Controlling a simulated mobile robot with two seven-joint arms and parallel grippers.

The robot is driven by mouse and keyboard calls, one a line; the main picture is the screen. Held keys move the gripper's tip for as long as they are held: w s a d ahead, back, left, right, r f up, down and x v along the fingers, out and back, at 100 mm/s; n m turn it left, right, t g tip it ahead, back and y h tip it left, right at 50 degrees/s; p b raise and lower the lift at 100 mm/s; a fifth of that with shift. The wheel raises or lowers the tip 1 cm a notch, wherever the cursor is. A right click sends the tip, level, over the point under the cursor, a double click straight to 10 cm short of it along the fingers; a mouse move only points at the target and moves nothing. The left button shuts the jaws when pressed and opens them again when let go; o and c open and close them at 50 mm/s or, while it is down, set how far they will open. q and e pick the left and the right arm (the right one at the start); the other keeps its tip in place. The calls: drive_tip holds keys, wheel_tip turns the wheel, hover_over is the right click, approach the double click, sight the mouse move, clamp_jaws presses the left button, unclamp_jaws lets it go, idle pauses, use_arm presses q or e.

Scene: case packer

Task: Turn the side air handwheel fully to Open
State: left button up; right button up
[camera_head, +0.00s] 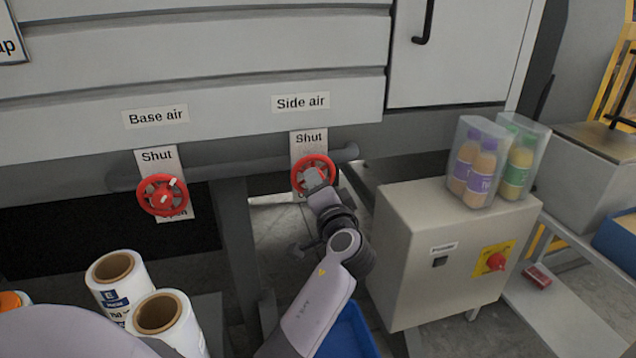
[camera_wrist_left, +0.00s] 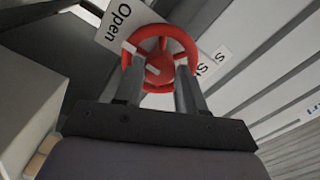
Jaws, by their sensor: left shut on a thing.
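The red side air handwheel (camera_head: 300,176) is on the pipe under the "Side air" label (camera_head: 300,102). A "Shut" plate (camera_head: 309,138) shows above it. My left gripper (camera_head: 314,180) is at the wheel and covers part of it in the head view. In the left wrist view, the fingers of my left gripper (camera_wrist_left: 157,72) reach the red handwheel (camera_wrist_left: 188,48), one at each side of its hub, and are shut on it. An "Open" plate (camera_wrist_left: 120,22) shows beside the wheel there. My right gripper is not in view.
A second red handwheel (camera_head: 162,196) under "Base air" is to the left. A grey cabinet (camera_head: 410,265) with bagged bottles (camera_head: 490,165) on top stands close to the right of my left arm. White film rolls (camera_head: 120,285) stand at lower left. A blue bin (camera_head: 350,335) is below.

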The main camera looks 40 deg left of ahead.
use_arm(q)
drive_tip(key=shift+r, duration=0.1)
idle(0.3)
drive_tip(key=o, duration=1.1)
drive_tip(key=shift+c, duration=0.2)
